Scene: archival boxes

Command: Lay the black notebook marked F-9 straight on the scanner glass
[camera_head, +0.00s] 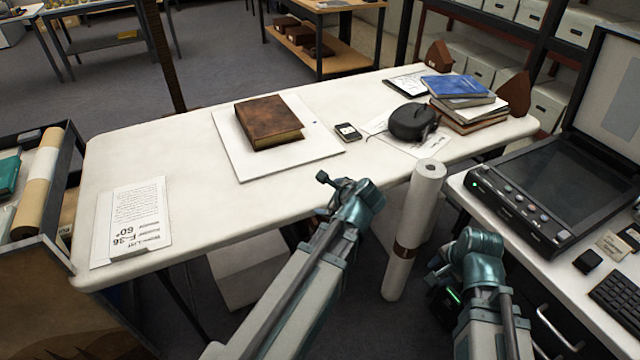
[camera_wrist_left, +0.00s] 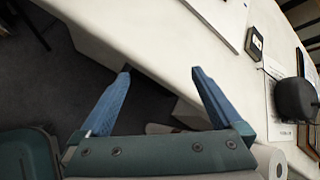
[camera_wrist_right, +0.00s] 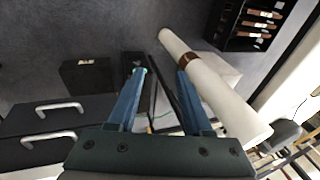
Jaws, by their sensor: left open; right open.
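I cannot make out a black notebook marked F-9 in any view. The scanner (camera_head: 520,195) stands on the right-hand desk with its lid raised, and its dark glass (camera_head: 570,172) looks bare. My left gripper (camera_wrist_left: 160,72) is open and empty, at the front edge of the white table; in the head view it is near the table edge (camera_head: 335,185). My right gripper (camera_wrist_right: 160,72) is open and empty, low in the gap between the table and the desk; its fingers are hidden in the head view.
The white table (camera_head: 210,200) holds a brown book (camera_head: 268,122) on a white board, a small dark labelled item (camera_head: 347,132), a black rounded object (camera_head: 413,122), stacked books (camera_head: 465,100) and a F-36 sheet (camera_head: 132,222). A white roll (camera_head: 412,230) stands between table and desk. The table's front middle is clear.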

